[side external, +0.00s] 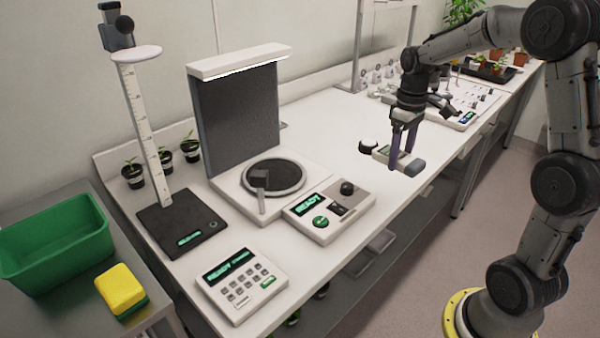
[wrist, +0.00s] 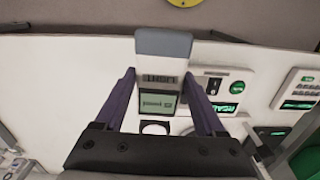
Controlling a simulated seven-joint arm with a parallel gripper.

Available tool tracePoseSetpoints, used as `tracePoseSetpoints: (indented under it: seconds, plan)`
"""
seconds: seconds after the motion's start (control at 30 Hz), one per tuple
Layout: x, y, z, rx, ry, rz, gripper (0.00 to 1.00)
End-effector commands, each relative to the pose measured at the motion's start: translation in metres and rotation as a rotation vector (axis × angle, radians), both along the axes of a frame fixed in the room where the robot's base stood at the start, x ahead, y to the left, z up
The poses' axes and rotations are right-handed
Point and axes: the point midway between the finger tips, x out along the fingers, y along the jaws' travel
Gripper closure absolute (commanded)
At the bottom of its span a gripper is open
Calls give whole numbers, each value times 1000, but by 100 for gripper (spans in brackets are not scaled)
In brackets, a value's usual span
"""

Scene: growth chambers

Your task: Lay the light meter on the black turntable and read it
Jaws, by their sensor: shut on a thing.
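The light meter (side external: 384,153) is a small pale device with a grey end cap and a round dark-sided head at its other end. My gripper (side external: 400,160) is shut on it, purple fingers on either side, over the front part of the bench. In the wrist view the light meter (wrist: 157,80) shows its lit green display between the fingertips (wrist: 159,75); the display's reading is too small to make out. The black turntable (side external: 287,180) is a round disc on a white base, well left of my gripper.
A tall dark panel with a lamp bar (side external: 238,62) stands behind the turntable. A control box (side external: 330,210) reading READY is at its front right, with a keypad box (side external: 238,283) farther forward. A ruler post (side external: 143,120) stands left. Bare bench lies between meter and turntable.

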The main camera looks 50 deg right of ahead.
Motion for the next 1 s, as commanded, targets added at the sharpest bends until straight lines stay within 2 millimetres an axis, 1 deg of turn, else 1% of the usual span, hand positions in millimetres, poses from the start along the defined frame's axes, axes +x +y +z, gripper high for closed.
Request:
tracePoseSetpoints:
  seconds: [0.07,0.17,0.27,0.37,0.4,0.5,0.6,0.63,0.73,0.83,0.97,1.0]
  plan:
    - [3,1,6,-1,0,-57,97]
    - [15,14,14,-1,3,-110,97]
    - [32,37,23,-4,2,-136,97]
    - [48,66,32,-6,0,-136,97]
    - [55,78,35,-7,-3,-129,97]
    - [67,110,41,-7,-7,-87,97]
    - [75,135,44,-8,-15,-31,97]
    - [77,140,45,-9,-17,-17,97]
    - [79,154,45,-8,-18,18,97]
    - [84,159,42,-8,-16,33,97]
    - [104,159,32,-8,-13,35,97]
    - [113,159,28,-8,-14,35,97]
